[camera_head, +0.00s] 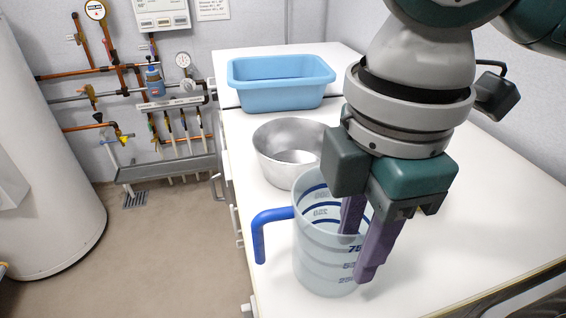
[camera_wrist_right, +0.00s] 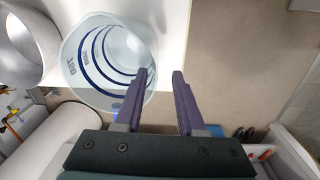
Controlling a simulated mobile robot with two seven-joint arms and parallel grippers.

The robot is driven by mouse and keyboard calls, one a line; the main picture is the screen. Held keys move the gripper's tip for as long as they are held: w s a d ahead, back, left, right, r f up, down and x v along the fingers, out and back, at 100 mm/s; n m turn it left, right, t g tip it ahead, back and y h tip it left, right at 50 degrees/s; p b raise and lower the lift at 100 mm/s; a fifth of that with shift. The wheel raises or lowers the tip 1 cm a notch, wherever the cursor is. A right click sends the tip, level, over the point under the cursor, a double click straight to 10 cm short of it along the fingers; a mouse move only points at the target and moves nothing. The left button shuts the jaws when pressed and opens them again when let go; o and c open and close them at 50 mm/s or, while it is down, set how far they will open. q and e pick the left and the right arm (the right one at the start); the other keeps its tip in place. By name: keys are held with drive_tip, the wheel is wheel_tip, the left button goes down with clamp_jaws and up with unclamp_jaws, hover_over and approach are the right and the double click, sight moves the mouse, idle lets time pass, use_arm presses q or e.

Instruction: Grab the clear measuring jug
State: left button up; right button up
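The clear measuring jug (camera_head: 312,262) stands upright near the front of the white counter. It has blue measuring marks and a blue handle pointing left. In the right wrist view the jug (camera_wrist_right: 88,58) shows from above, with blue rings inside. My right gripper (camera_head: 358,256) comes down over the jug's right side, and its purple fingers hide part of it. In the wrist view the right gripper (camera_wrist_right: 158,72) is open. One finger overlaps the jug's opening and the other lies outside the rim; contact with the wall cannot be told. My left gripper is not in view.
A metal bowl (camera_head: 272,150) stands just behind the jug. A light blue tub (camera_head: 282,98) is farther back on the counter (camera_head: 480,215). The counter's left edge drops to the floor close to the jug's handle. The counter to the right of the jug looks clear.

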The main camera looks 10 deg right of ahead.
sight(338, 285)
drive_tip(key=f, duration=0.3)
drive_tip(key=w+f, duration=0.1)
drive_tip(key=f, duration=0.1)
drive_tip(key=shift+f+b, duration=0.15)
drive_tip(key=shift+b, duration=0.2)
drive_tip(key=shift+c, duration=0.3)
clamp_jaws()
drive_tip(key=shift+a, duration=0.1)
idle(0.6)
